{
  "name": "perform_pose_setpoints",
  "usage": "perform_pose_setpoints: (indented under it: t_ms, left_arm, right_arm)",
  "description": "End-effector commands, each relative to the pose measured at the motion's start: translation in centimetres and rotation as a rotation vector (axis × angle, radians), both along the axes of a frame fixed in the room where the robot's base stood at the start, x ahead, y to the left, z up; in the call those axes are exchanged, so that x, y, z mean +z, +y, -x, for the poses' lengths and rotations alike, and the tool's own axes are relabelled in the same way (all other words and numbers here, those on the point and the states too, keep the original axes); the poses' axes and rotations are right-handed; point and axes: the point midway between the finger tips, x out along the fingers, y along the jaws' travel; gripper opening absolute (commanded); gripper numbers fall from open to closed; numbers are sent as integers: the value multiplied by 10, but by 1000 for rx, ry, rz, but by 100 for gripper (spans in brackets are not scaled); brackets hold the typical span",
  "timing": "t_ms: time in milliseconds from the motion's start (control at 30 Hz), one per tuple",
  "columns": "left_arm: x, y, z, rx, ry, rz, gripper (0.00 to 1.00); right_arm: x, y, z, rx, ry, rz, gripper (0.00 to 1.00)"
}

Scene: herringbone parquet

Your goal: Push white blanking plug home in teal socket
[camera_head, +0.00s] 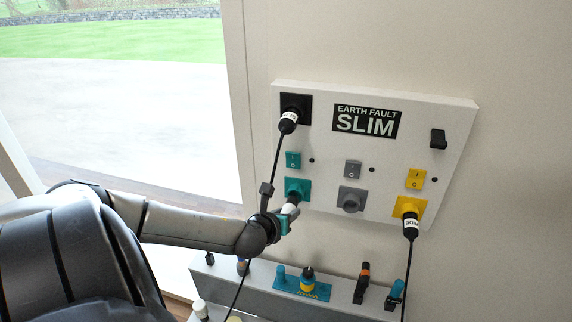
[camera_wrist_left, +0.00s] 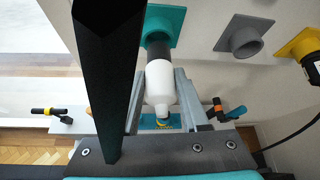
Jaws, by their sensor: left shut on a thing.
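The teal socket (camera_head: 298,187) is at the lower left of the white panel, below a teal switch. It also shows at the top of the left wrist view (camera_wrist_left: 170,20). The white blanking plug (camera_head: 289,209) is held by my left gripper (camera_head: 284,222), which is shut on it. In the left wrist view the plug's white body (camera_wrist_left: 160,84) lies between the fingers, its dark front end pointing at the teal socket. That end is at the socket's mouth; how far it is inside, I cannot tell. My right gripper is not in view.
The panel (camera_head: 452,120) also has a grey socket (camera_head: 352,200), a yellow socket with a cabled plug (camera_head: 410,226), and a black plug (camera_head: 288,122) whose cable hangs close by my left gripper. A grey ledge (camera_head: 340,305) below carries several plugs and tools.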

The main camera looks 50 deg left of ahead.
Motion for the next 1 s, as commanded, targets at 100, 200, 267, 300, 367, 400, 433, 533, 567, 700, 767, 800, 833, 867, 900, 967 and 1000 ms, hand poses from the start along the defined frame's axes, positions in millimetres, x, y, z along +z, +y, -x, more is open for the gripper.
perform_pose_setpoints:
  t_ms: [100, 200, 267, 300, 367, 400, 433, 533, 567, 700, 767, 800, 833, 867, 900, 967, 1000]
  left_arm:
    - [1, 0, 0, 0, -1, -1, 0]
    - [1, 0, 0, 0, -1, -1, 0]
    - [1, 0, -1, 0, -1, -1, 0]
    - [1, 1, -1, 0, -1, -1, 0]
    - [1, 1, -2, 0, -1, -2, 0]
    - [1, 2, -3, 0, -1, -2, 0]
    - [1, 2, -4, 0, -1, -2, 0]
    - [1, 3, -6, 0, -2, -1, 0]
    - [1, 4, -7, 0, -2, -1, 0]
    - [0, 5, -9, 0, 0, 0, 0]
    - [0, 6, -11, 0, -1, -1, 0]
    - [0, 7, -11, 0, 0, -1, 0]
    - [0, 8, -12, 0, 0, -1, 0]
    - [0, 8, -13, 0, -1, -2, 0]
    - [0, 8, -14, 0, -1, -2, 0]
    - [1, 9, -15, 0, -1, -2, 0]
    - [0, 10, -16, 0, -1, -1, 0]
  right_arm:
    - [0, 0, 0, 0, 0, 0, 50]
    - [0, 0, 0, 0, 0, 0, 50]
    - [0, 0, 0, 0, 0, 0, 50]
    - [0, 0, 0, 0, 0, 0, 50]
    - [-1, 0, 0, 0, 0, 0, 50]
    - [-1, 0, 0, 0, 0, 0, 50]
    - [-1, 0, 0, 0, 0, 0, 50]
    - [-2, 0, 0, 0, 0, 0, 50]
    - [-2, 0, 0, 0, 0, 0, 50]
    - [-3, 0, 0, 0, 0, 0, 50]
    - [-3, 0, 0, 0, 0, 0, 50]
    - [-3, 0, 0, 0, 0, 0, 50]
    - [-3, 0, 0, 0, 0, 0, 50]
    - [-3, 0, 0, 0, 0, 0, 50]
    - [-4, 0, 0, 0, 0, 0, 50]
    - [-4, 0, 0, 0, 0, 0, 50]
    - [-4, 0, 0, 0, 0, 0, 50]
